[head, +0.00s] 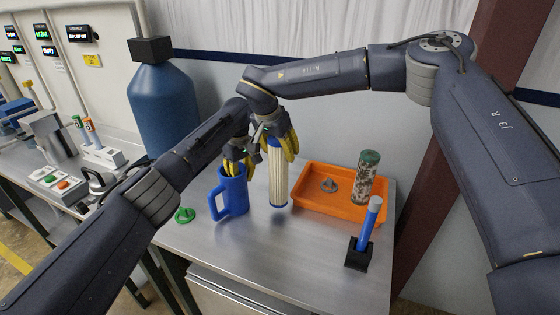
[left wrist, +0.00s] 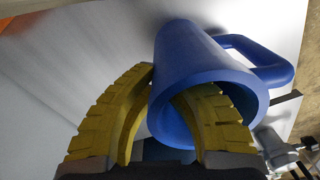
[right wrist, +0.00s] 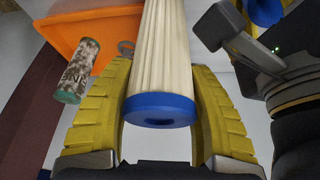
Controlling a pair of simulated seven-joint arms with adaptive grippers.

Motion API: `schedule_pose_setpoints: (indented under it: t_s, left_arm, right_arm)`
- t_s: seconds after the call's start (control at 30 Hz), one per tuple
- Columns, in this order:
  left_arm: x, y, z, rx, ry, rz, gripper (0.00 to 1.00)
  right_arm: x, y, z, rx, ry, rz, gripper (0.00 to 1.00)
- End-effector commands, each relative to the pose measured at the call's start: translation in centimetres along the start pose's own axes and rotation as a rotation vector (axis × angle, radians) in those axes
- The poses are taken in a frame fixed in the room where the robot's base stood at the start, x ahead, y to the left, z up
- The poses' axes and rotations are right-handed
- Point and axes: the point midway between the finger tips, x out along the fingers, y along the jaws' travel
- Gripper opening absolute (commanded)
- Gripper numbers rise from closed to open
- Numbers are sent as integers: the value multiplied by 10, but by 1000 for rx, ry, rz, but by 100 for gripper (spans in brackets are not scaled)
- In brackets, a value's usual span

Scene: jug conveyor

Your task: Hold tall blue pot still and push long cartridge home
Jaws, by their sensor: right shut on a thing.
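The tall blue pot (head: 232,193) stands upright on the steel table, its handle to the left. In the left wrist view the pot (left wrist: 190,60) shows its open mouth. My left gripper (head: 238,166) is at its rim, one finger inside and one outside the wall; whether it is pinching the wall is unclear. In the left wrist view the gripper (left wrist: 163,84) straddles the rim. The long cartridge (head: 278,180), pleated cream with blue ends, hangs upright just right of the pot. My right gripper (head: 278,141) is shut on its upper end, also in the right wrist view (right wrist: 160,75).
An orange tray (head: 312,207) at the right holds a grey part (head: 329,185) and a mottled green-capped cylinder (head: 366,176). A blue-handled tool stands in a black holder (head: 357,254) in front. A green ring (head: 185,215) lies left of the pot.

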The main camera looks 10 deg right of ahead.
Motion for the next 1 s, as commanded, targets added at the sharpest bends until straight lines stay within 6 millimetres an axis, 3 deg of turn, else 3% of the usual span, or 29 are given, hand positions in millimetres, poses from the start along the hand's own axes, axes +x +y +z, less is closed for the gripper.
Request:
schedule_pose_setpoints:
  t_s: [0.17, 0.43, 0.87, 0.9, 1.0]
  left_arm:
    - [1, 0, 0, -1, -1, -2, 0]
    - [1, 0, 0, -1, -1, -2, 0]
    - [1, 0, 0, -1, -1, -2, 0]
    - [1, 0, 0, -1, -1, -2, 0]
    - [1, 0, 0, -1, -1, -1, 0]
  right_arm:
    - [7, 0, 3, 1, -1, 0, 6]
    - [34, 0, 14, 0, -1, 0, 6]
    - [38, 0, 16, 0, 0, -1, 6]
    - [38, 0, 16, 0, 0, -1, 56]
    - [38, 0, 16, 1, 0, -1, 67]
